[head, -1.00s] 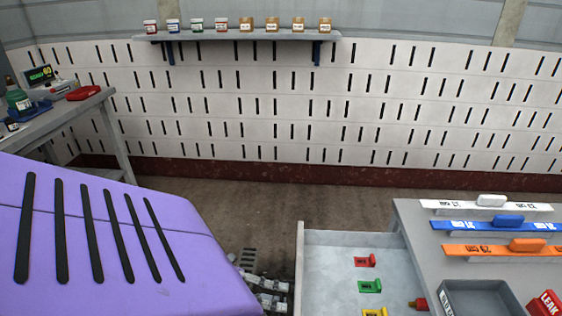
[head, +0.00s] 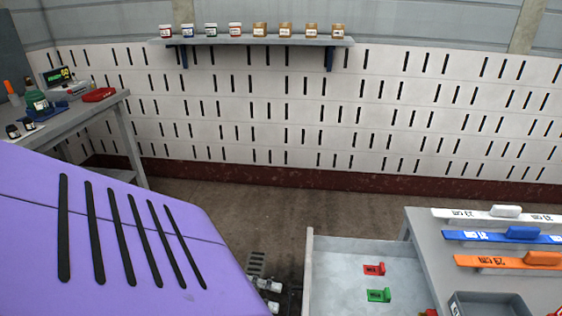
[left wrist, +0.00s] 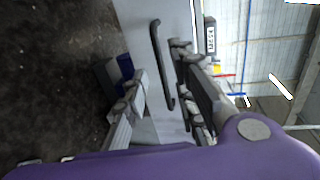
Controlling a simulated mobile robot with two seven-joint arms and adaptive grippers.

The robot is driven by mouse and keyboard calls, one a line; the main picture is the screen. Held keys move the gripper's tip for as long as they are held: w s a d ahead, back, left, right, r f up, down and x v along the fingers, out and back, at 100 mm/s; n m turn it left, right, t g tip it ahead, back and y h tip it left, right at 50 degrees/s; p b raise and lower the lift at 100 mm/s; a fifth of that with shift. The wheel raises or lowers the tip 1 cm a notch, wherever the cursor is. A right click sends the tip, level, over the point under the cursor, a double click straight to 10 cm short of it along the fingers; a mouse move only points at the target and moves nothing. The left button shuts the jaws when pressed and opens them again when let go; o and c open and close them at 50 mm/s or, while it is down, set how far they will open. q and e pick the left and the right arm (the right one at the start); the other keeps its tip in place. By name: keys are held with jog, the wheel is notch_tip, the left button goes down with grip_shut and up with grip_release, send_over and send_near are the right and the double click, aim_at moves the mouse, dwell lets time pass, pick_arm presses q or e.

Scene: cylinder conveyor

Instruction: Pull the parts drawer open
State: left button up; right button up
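The parts drawer (head: 345,243) is at the lower right in the head view. It stands out from the bench, and its inside shows a red part (head: 374,269) and a green part (head: 379,295). In the left wrist view its pale front (left wrist: 140,20) carries a dark bar handle (left wrist: 157,40). My left gripper (left wrist: 159,63) is open, its fingers apart on either side of the handle's line; I cannot tell whether they touch it. In the head view the left gripper (head: 268,292) shows only partly, left of the drawer. My right gripper is out of view.
The grey bench (head: 425,240) at the right holds white, blue and orange labelled bars and a dark tray (head: 490,304). A side table (head: 85,112) stands at the far left. A wall shelf (head: 255,41) holds several jars. Floor (head: 240,210) is clear between.

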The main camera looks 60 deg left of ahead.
pick_arm(q)
jog(key=v, duration=0.7)
jog(key=shift+s+a, duration=0.2)
jog(key=shift+s, duration=0.1)
